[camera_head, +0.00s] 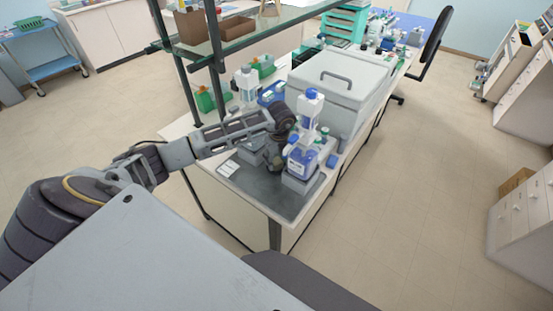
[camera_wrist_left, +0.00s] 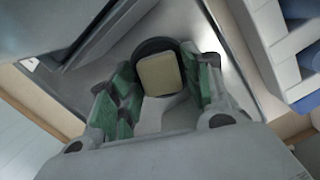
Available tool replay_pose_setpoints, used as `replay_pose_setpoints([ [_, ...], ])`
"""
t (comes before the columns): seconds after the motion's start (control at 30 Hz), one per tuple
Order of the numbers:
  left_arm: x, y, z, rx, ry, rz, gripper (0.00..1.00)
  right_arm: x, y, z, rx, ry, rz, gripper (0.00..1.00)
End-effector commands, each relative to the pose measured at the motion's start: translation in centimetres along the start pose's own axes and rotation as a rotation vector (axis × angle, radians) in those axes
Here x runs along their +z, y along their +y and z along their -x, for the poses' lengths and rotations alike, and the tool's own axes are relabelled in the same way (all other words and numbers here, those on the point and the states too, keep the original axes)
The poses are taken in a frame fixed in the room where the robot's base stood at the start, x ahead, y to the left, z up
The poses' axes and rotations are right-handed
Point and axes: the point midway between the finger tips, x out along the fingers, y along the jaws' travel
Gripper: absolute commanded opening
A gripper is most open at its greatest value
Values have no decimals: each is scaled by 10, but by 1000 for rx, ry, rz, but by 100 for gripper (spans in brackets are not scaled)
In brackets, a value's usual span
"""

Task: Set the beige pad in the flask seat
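The beige pad (camera_wrist_left: 160,74) is a small rounded block between the two green-lined fingers of my left gripper (camera_wrist_left: 160,80) in the left wrist view. A dark round ring (camera_wrist_left: 146,47), perhaps the flask seat, shows behind and around the pad. Whether the pad rests in it or hangs above it is unclear. The fingers are close to the pad's sides, but I cannot tell whether they grip it. In the head view my left gripper (camera_head: 275,157) is low over the bench, left of the blue-labelled bottles, and the pad is hidden. My right gripper is not in view.
A blue-capped bottle (camera_head: 310,106) and a blue-labelled container (camera_head: 299,163) stand close right of my gripper. A large grey lidded box (camera_head: 342,85) is behind them. A glass shelf (camera_head: 285,22) overhangs the bench. The dark mat (camera_head: 262,190) is bare in front.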

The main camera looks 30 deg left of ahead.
Motion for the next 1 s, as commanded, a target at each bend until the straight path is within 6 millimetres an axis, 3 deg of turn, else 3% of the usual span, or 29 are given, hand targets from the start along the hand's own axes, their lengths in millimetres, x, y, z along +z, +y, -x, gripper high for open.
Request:
replay_pose_setpoints([
  [0.57, 0, 0, 6, -1, 0, 0, 64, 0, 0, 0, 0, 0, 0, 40],
  [0.77, 1, 0, 24, -2, -2, -1, 64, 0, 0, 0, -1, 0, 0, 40],
  [1.0, 0, -1, 59, -3, -1, 0, 64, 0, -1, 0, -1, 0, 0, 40],
])
